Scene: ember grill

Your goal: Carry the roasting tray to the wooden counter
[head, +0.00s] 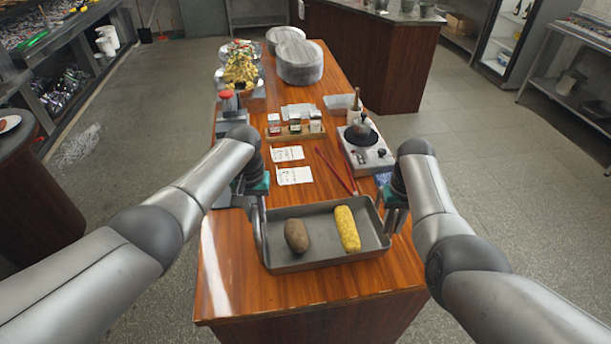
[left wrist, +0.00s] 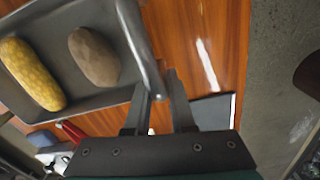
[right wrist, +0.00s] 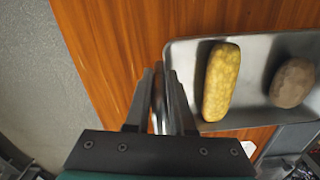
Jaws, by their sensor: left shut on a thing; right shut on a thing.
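The grey metal roasting tray (head: 325,255) is at the near end of the wooden counter (head: 300,302), over its top. I cannot tell whether it touches the wood. A brown potato (head: 297,236) and a yellow corn cob (head: 347,229) lie in it. My left gripper (head: 257,208) is shut on the tray's left handle, which shows between the fingers in the left wrist view (left wrist: 155,98). My right gripper (head: 394,215) is at the tray's right side. In the right wrist view its fingers (right wrist: 158,100) are shut on the other handle.
The counter's near edge is bare.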

